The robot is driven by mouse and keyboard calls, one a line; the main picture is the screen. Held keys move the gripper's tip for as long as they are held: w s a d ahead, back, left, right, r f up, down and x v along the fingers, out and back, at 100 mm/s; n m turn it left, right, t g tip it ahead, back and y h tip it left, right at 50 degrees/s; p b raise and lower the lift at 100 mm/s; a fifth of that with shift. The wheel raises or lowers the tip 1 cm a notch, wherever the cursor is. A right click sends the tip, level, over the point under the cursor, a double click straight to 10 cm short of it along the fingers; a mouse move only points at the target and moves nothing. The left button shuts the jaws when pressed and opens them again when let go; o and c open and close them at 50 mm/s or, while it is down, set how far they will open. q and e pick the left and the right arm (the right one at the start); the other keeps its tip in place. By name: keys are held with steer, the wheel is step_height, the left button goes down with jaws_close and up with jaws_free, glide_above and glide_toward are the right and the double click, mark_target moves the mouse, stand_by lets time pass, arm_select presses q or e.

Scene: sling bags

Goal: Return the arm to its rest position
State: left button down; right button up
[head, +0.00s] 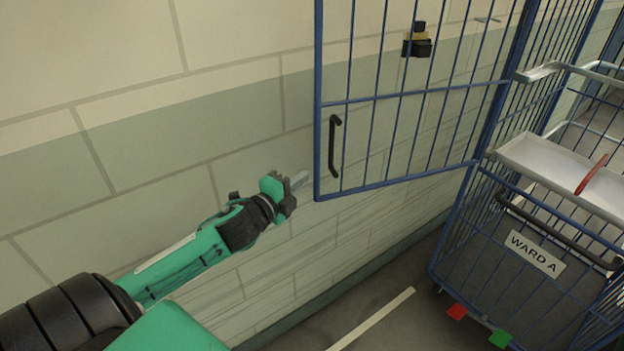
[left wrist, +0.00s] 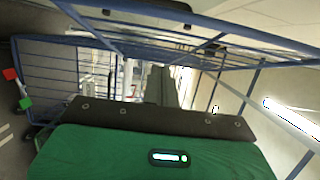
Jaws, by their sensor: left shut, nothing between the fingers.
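My left arm (head: 185,260) reaches in from the lower left of the head view, in front of the tiled wall. My left gripper (head: 298,181) is at its end, shut and empty. It is just left of the lower left corner of an open blue wire door (head: 400,185), close to its frame; I cannot tell whether they touch. The door has a black handle (head: 333,146). In the left wrist view, my green gripper body (left wrist: 150,155) fills the bottom and blue bars cross the top. My right gripper is not in view.
A blue wire cage trolley (head: 450,240) labelled WARD A (head: 535,254) stands at the right with a white shelf (head: 555,168). Red (head: 457,311) and green (head: 500,338) tags are at its base. A black fixture (head: 417,45) shows on the wall behind the door. Floor left of the trolley is clear.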

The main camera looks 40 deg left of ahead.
arm_select(q)
steer(key=shift+s+a, duration=0.45)
steer(key=shift+s, duration=0.35)
